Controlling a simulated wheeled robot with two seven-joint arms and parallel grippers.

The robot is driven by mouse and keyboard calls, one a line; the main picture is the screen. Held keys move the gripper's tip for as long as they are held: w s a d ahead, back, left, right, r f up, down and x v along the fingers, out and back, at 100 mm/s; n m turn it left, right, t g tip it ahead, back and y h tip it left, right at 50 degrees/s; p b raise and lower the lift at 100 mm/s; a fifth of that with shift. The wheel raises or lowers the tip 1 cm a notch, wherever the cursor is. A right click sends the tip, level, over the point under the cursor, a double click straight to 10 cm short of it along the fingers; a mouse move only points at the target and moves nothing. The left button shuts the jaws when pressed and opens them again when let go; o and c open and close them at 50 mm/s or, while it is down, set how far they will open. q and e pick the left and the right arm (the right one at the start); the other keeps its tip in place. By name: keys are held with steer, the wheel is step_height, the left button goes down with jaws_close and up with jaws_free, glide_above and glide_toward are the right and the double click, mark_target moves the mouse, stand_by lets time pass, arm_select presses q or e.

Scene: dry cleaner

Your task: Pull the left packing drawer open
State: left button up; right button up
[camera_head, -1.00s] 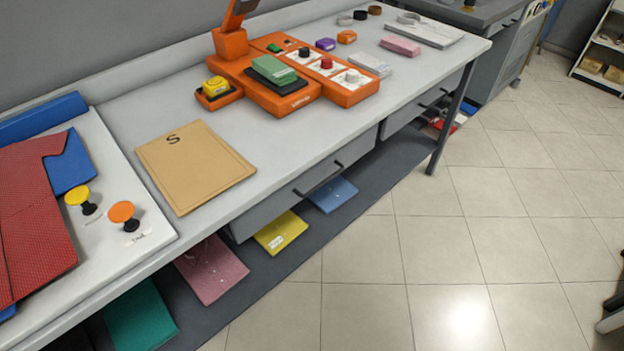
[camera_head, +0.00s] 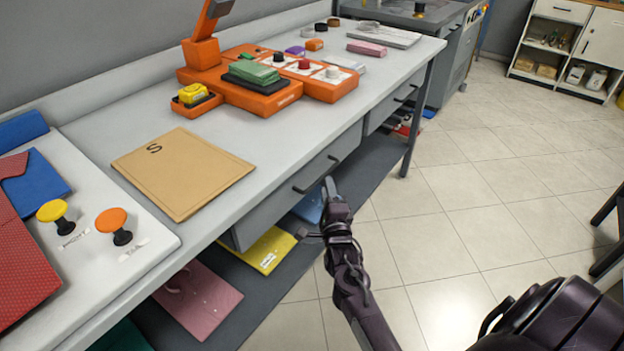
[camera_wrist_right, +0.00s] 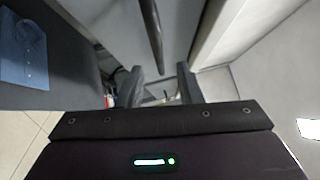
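The left packing drawer (camera_head: 262,217) is a grey front under the light worktop and looks shut. Its dark bar handle (camera_head: 316,176) runs along the front. My right gripper (camera_head: 329,184) is just in front of the handle, near its middle. In the right wrist view my right gripper's two dark fingers (camera_wrist_right: 160,82) stand apart with a gap between them. The dark handle bar (camera_wrist_right: 153,30) shows ahead, its near end close to the gap; I cannot tell whether it touches a finger. My left gripper is not in view.
A second drawer (camera_head: 385,112) with its own handle sits further right, before the table leg (camera_head: 416,120). The shelf below holds coloured folded items, including yellow (camera_head: 262,250) and pink (camera_head: 197,300). A tan envelope (camera_head: 183,172) lies on the worktop. The tiled floor is open at right.

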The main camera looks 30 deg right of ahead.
mark_target(324, 174)
steer(key=x, duration=0.5)
steer(key=shift+w+d, duration=0.15)
steer(key=shift+w, duration=0.1)
jaws_close()
